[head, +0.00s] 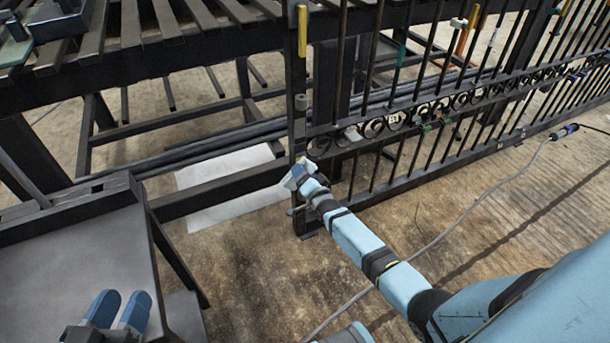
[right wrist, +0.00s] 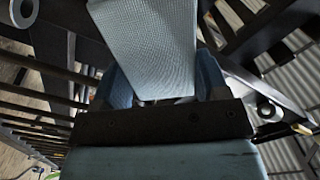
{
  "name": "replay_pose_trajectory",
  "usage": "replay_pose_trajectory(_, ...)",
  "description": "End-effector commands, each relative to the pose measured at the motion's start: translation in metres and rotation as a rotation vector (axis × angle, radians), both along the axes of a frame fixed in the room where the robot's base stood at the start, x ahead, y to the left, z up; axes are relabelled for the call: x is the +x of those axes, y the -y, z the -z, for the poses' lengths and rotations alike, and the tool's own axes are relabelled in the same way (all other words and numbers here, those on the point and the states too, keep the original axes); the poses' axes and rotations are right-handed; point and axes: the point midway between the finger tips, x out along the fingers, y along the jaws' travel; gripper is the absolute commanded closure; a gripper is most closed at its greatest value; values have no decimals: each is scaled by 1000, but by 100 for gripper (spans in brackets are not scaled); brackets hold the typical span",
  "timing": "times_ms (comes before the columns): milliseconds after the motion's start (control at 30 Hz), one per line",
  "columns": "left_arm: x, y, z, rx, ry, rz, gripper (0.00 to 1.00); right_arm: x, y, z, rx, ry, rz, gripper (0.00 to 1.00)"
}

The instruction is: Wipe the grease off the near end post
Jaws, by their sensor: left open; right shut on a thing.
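The near end post (head: 297,75) of the dark scroll gate stands upright left of centre in the head view. My right gripper (head: 299,177) is at the lower part of this post, shut on a pale blue-white cloth (head: 292,184). The cloth's woven surface fills the upper middle of the right wrist view (right wrist: 150,45). I cannot tell whether the cloth touches the post. I cannot make out any grease; the cloth and gripper cover part of the post. My left gripper (head: 118,312) is open and empty over a grey bench at the lower left.
The gate's bars and scrolls (head: 462,100) run to the upper right. A dark slatted rack (head: 160,25) stands behind at left. The grey bench (head: 80,245) is at lower left. A white sheet (head: 225,180) lies on the floor. A grey cable (head: 440,235) crosses the floor at right.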

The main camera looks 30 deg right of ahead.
Motion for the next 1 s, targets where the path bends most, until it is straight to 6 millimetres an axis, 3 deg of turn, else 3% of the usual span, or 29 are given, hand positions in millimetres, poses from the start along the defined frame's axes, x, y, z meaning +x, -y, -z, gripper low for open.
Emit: replay_pose_trajectory(1000,0,0,14,-1,-2,0,57,20,1,0,-1,0,0,51)
